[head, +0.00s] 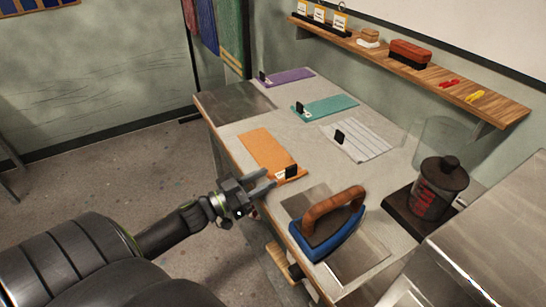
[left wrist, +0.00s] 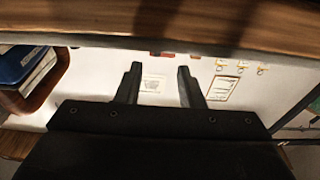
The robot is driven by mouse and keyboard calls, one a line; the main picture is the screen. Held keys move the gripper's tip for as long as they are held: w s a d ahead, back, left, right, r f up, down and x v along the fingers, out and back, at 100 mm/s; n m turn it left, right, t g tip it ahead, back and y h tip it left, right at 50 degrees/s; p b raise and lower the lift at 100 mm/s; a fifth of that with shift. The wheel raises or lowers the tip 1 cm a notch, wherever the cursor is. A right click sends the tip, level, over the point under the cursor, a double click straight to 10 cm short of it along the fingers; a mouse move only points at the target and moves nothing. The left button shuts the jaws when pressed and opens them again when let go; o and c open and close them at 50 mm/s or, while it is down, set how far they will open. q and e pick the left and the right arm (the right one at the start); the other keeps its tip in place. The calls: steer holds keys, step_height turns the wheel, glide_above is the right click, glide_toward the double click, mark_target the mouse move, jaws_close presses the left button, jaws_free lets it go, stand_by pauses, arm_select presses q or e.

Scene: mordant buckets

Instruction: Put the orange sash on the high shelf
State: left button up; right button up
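The orange sash (head: 262,147) lies flat and folded on the grey table, near its left edge, with a small black tag holder (head: 291,171) at its near end. My left gripper (head: 266,181) is just short of the sash's near end, by the table's left edge; whether it touches the sash, I cannot tell. In the left wrist view its two fingers (left wrist: 158,82) stand apart with nothing between them. The high shelf is probably the wooden wall shelf (head: 502,108) at the upper right. My right gripper is not in view.
Purple (head: 288,77), teal (head: 330,106) and white striped (head: 362,140) cloths lie on the table (head: 235,128). A blue iron (head: 328,232) and a dark lidded jar (head: 440,187) stand nearer. The shelf carries cards, boxes and small red and yellow items; its right end looks bare.

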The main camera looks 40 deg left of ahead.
mark_target(286, 168)
arm_select(q)
steer(key=shift+x, duration=0.9)
steer(key=shift+w+d+r+p, duration=0.15)
steer(key=shift+w+d+p, duration=0.05)
steer(key=shift+w+p, duration=0.25)
steer(key=p+x, duration=0.1)
steer(key=x, duration=0.3)
steer(key=shift+s+d+p, duration=0.1)
steer(key=shift+d+p, duration=0.05)
steer(key=shift+p, duration=0.2)
steer(key=shift+w, duration=0.2)
steer(key=shift+c, duration=0.4)
jaws_close()
